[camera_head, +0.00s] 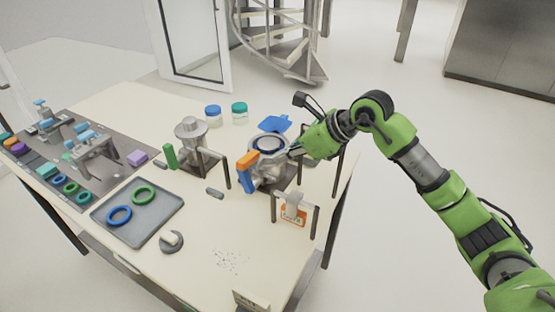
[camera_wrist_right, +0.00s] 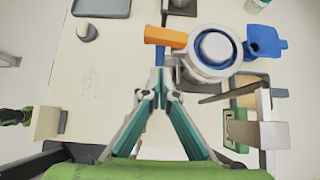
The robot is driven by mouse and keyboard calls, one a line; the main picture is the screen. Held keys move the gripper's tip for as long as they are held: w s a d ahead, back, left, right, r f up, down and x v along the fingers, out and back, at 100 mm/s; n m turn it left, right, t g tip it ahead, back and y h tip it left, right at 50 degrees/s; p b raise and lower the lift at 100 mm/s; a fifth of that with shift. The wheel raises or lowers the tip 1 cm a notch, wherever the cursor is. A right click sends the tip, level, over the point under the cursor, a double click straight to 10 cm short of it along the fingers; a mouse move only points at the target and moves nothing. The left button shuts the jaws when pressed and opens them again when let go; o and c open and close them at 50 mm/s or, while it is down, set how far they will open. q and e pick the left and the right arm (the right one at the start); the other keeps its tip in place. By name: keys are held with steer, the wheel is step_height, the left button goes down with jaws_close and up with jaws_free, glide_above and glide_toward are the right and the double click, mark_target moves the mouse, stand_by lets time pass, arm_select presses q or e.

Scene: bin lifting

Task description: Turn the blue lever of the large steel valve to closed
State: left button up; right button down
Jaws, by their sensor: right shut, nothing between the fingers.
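The large steel valve (camera_head: 268,172) stands near the right edge of the table, with a blue ring on top; it also shows in the wrist view (camera_wrist_right: 212,68). An orange piece (camera_head: 247,158) with a blue piece (camera_head: 247,182) below it is at its left side. The orange piece shows as a bar in the wrist view (camera_wrist_right: 165,37). A flat blue piece (camera_head: 275,123) lies just behind the valve; I cannot tell which blue part is the lever. My right gripper (camera_head: 294,152) is shut and empty, close beside the valve; contact is unclear. My left gripper is out of view.
A smaller steel device (camera_head: 190,135) stands left of the valve. A dark frame with an orange-and-white box (camera_head: 293,212) is in front. Two jars (camera_head: 239,112) stand behind. A grey tray (camera_head: 165,222) with rings is at left. The front middle of the table is mostly clear.

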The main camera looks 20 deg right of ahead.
steer(key=s+d+f+b, duration=0.2)
steer(key=b, duration=0.1)
steer(key=shift+d+f+t+y, duration=0.1)
steer(key=shift+f+t+y, duration=0.2)
steer(key=p, duration=0.4)
glide_toward(248, 178)
steer(key=x, duration=0.5)
steer(key=shift+w+f, duration=0.15)
steer(key=shift+w, duration=0.05)
steer(key=shift+w+a+f, duration=0.25)
steer(key=shift+w+a, duration=0.05)
steer(key=shift+a, duration=0.1)
